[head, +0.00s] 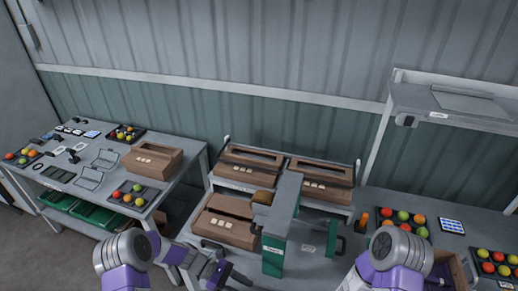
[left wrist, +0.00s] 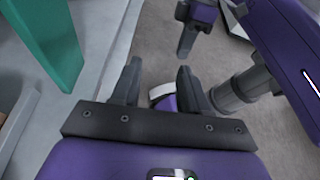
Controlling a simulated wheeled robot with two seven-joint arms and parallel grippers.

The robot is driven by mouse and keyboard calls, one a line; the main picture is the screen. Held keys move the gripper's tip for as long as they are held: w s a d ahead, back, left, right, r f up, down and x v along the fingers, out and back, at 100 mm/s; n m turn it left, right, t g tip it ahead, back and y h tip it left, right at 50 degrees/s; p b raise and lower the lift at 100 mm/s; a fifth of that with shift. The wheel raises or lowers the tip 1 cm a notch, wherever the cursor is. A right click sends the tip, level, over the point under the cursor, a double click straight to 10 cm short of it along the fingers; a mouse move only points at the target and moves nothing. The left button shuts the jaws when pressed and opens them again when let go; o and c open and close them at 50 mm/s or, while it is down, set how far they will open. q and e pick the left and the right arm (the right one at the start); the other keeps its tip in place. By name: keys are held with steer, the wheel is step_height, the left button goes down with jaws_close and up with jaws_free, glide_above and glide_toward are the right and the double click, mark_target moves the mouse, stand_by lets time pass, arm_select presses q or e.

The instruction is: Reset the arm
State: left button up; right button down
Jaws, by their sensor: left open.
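My left arm (head: 122,255) comes in at the lower left of the head view. Its gripper (head: 226,276) hangs low at the bottom edge, in front of the table with the cardboard boxes. In the left wrist view the two dark fingers of this gripper (left wrist: 158,85) stand apart with nothing held between them. Grey floor and purple parts of my own body show beyond them. My right arm (head: 392,255) shows at the lower right of the head view. I cannot make out its gripper.
A grey and green stand (head: 281,230) rises right of my left gripper; its green panel (left wrist: 48,40) is close in the wrist view. Cardboard boxes (head: 226,221) fill the middle table. The left table (head: 100,150) and right bench carry tomato trays (head: 400,219).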

arm_select(q)
steer(key=s+a+f+m+t+y+b, duration=0.2)
steer(key=s+f+m+y+b, duration=0.2)
steer(key=f, duration=0.6)
steer(key=s+a+f+m+t+y+b, duration=0.2)
steer(key=s+f+m+t+y+b, duration=0.1)
steer(key=s+f+m+b, duration=0.3)
steer(key=s+f+m+y, duration=0.1)
steer(key=s+f+m, duration=0.1)
steer(key=s+f, duration=0.2)
steer(key=shift+f+m, duration=0.4)
steer(key=shift+f, duration=0.2)
